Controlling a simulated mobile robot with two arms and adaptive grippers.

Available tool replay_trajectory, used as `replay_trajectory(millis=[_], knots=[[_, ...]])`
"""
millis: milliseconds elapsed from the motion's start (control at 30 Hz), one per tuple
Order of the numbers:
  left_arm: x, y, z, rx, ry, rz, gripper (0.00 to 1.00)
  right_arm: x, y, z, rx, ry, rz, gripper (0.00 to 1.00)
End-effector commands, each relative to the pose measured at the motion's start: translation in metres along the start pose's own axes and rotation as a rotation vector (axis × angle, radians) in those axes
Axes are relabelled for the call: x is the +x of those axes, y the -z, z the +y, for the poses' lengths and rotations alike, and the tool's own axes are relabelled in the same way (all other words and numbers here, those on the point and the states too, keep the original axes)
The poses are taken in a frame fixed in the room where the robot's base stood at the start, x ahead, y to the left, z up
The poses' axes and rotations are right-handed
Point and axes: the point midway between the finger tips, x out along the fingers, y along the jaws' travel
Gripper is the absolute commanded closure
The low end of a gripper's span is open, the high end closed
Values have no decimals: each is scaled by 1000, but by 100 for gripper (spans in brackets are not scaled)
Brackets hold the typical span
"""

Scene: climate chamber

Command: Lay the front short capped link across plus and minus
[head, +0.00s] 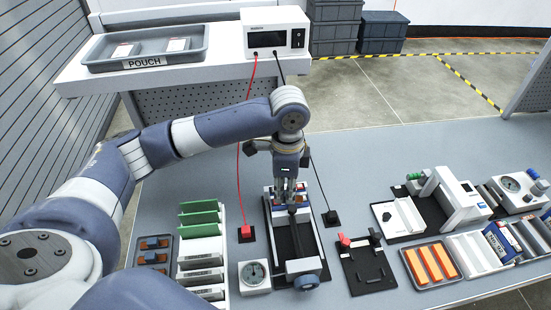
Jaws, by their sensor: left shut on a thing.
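My left gripper (288,186) points straight down over the far end of a black-based clamp fixture (303,240). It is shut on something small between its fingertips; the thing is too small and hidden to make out. Blue and white parts show at the fixture's far end around the fingers. A dark tray (140,263) at the left holds small dark links with orange-brown parts (153,242). A black board (366,272) right of the fixture carries a red post (344,240) and a black post (375,238). Plus and minus marks are not readable. My right gripper does not show.
A rack (202,245) with green and white plates stands left of the fixture. A red lead ends at a red block (245,233), a black lead at a black block (331,218). An orange-block tray (430,264) is at right.

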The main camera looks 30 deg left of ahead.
Motion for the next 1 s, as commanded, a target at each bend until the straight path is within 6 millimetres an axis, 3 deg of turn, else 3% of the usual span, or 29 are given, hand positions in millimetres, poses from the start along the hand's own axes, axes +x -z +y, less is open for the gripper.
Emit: replay_trajectory(millis=[200,333,700,1000], knots=[[-3,-2,-26,325,-1,1,100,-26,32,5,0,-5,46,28],[-1,-6,-40,525,-3,1,100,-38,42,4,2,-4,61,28],[9,-22,-74,1072,-2,1,100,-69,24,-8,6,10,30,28],[17,-31,-85,1303,1,2,100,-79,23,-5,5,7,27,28]])
